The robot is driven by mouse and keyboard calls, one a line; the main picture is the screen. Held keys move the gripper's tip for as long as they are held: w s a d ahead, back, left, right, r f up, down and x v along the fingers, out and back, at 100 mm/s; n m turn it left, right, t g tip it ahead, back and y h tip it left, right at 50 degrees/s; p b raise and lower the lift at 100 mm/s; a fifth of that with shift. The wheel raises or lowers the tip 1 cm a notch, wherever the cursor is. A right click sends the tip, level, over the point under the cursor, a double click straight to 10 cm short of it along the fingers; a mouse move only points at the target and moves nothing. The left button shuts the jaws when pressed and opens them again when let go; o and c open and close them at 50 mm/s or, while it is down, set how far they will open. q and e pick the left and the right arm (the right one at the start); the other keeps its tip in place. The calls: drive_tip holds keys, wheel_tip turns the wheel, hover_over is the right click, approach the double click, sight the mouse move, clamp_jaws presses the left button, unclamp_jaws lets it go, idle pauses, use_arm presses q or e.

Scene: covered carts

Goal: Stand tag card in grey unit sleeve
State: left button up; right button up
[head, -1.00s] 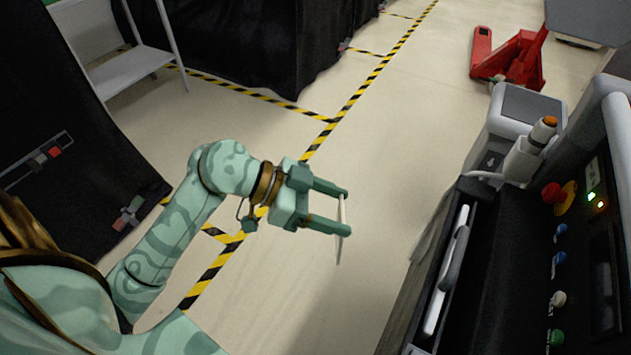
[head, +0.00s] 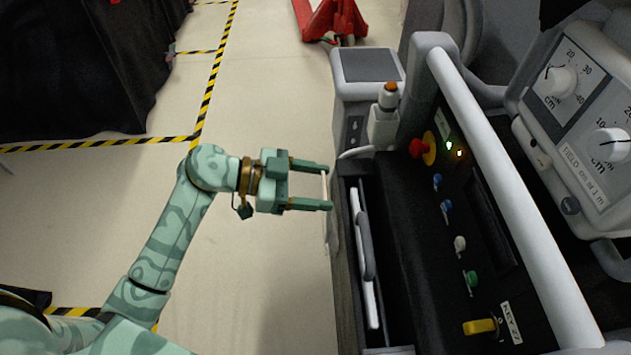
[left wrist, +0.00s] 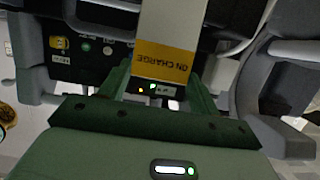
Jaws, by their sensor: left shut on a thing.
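My left gripper (head: 330,187) is shut on the tag card (head: 326,236), which shows as a thin pale edge hanging upright between the fingertips. In the left wrist view the card (left wrist: 166,50) is white with a yellow band reading "ON CHARGE", upside down in the picture. The gripper holds it in the air, just left of the grey unit (head: 500,190) with its black control panel. A black tray or pocket (head: 392,305) with a pale upright panel (head: 364,260) lies along the unit's near left side. I cannot tell which part is the sleeve. My right gripper is not in view.
The panel carries a red button (head: 417,149), small coloured knobs and a yellow key switch (head: 480,327). A hand switch with an orange top (head: 390,90) stands behind the tray. A dial box (head: 590,120) is at right. Open floor (head: 270,100) lies left, with a red pallet truck (head: 335,20) beyond.

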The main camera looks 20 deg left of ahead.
use_arm(q)
drive_tip(key=shift+f+b, duration=2.05)
drive_tip(key=shift+f, duration=0.5)
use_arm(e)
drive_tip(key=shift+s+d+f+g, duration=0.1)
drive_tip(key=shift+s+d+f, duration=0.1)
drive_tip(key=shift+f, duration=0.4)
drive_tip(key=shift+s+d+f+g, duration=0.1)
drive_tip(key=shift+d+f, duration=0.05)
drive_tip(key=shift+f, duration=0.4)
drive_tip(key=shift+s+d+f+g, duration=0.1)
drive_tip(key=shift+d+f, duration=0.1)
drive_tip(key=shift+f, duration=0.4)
use_arm(q)
drive_tip(key=o, duration=1.3)
drive_tip(key=p+v, duration=0.5)
drive_tip(key=v, duration=1.1)
drive_tip(key=shift+a, duration=0.2)
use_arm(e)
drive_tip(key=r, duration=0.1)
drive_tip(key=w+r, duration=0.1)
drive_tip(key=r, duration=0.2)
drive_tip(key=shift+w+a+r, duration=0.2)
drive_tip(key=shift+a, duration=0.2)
